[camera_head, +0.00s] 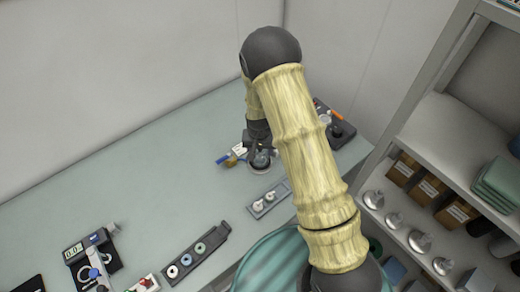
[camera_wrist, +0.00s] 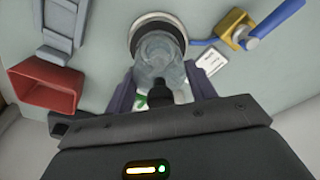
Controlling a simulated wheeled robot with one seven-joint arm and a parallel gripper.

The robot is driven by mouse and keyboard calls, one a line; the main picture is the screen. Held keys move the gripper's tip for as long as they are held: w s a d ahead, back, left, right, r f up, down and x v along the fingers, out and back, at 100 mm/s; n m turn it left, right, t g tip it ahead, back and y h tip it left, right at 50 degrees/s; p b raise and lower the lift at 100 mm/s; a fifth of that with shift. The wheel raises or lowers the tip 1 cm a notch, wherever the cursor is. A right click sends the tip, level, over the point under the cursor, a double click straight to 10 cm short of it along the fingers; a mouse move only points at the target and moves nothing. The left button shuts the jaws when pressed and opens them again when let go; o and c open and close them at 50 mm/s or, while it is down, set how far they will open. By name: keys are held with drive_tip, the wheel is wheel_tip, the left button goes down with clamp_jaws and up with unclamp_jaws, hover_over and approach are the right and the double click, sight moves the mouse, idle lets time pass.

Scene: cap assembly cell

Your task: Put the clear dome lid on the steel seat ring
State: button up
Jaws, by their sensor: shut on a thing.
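In the wrist view, the clear dome lid (camera_wrist: 158,58) is between the two fingers of my gripper (camera_wrist: 162,92), which is shut on it. The steel seat ring (camera_wrist: 180,22) lies on the table just beyond the lid, and the lid overlaps much of its opening in the picture. I cannot tell whether the lid touches the ring or hangs above it. In the head view, my gripper (camera_head: 259,150) is low over the ring (camera_head: 259,170) at the back of the table, and my arm hides part of that area.
A red open bin (camera_wrist: 45,88) and a grey holder (camera_wrist: 65,25) lie left of the ring in the wrist view. A brass block with a blue-handled tool (camera_wrist: 272,22) and a white label (camera_wrist: 211,62) lie to its right. Shelves (camera_head: 440,150) stand at the right.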

drive_tip(key=o, duration=1.1)
drive_tip(key=shift+c, duration=0.2)
drive_tip(key=shift+r+p, duration=2.3)
drive_tip(key=shift+r, duration=1.15)
drive_tip(key=shift+d+r, duration=0.1)
drive_tip(key=shift+r, duration=0.05)
drive_tip(key=s+d+r+n+b, duration=0.1)
drive_tip(key=s+d+r+b, duration=0.1)
drive_tip(key=s+d+r, duration=0.3)
drive_tip(key=s+d+r+b, duration=0.2)
drive_tip(key=s+d+r, duration=0.3)
drive_tip(key=s+r, duration=0.5)
drive_tip(key=s, duration=0.3)
drive_tip(key=shift+s+d+r+n+t+b, duration=0.2)
drive_tip(key=shift+d+r+n+t+b, duration=0.1)
drive_tip(key=shift+r+n+t, duration=0.1)
